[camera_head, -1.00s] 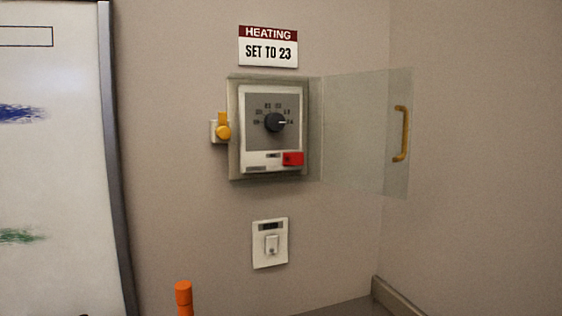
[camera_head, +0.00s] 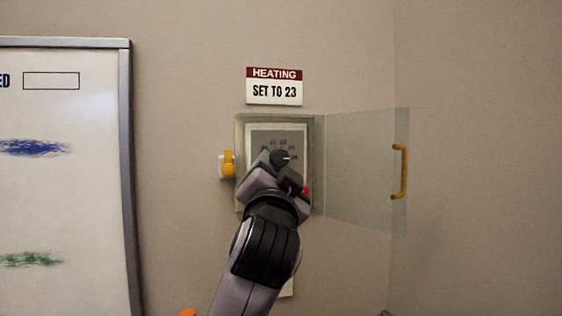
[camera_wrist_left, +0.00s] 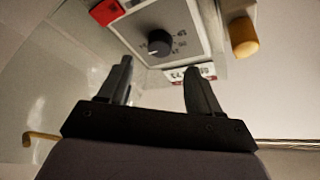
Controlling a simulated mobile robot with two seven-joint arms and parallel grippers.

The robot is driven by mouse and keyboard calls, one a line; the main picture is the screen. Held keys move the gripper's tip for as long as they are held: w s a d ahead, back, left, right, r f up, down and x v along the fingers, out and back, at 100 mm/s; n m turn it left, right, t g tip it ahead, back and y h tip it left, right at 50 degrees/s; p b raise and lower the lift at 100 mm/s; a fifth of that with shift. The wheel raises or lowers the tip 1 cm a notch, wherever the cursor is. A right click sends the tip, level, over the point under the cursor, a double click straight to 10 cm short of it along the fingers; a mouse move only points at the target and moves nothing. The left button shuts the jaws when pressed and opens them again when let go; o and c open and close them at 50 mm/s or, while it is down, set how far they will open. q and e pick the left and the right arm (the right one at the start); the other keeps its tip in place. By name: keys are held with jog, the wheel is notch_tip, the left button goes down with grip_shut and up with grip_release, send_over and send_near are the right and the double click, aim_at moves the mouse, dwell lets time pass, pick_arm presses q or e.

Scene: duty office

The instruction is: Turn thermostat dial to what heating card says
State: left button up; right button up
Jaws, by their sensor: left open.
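The heating card (camera_head: 274,92) on the wall reads "SET TO 23". Below it is the thermostat (camera_head: 300,134) in its box, with a black dial (camera_head: 282,157). The dial's white pointer points right; the scale numbers are too small to read surely. My left gripper (camera_head: 277,174) is in front of the thermostat and hides its lower part. In the left wrist view, the dial (camera_wrist_left: 159,43) lies beyond and between the fingertips of my open left gripper (camera_wrist_left: 158,66), with no finger visibly touching it. My right gripper is not in view.
The clear cover (camera_head: 355,170) stands swung open to the right, with a yellow handle (camera_head: 401,172). A yellow knob (camera_head: 228,163) sits left of the box. A red block (camera_head: 306,190) is on the thermostat's lower right. A whiteboard (camera_head: 75,190) hangs at left.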

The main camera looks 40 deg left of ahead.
aim_at(281, 159)
pick_arm(q)
jog(key=p+x, duration=0.1)
jog(key=x, duration=0.5)
jog(key=shift+w+a+p, duration=0.1)
jog(key=shift+p, duration=0.2)
jog(key=shift+f, duration=0.1)
jog(key=c, duration=1)
jog(key=shift+c, duration=0.2)
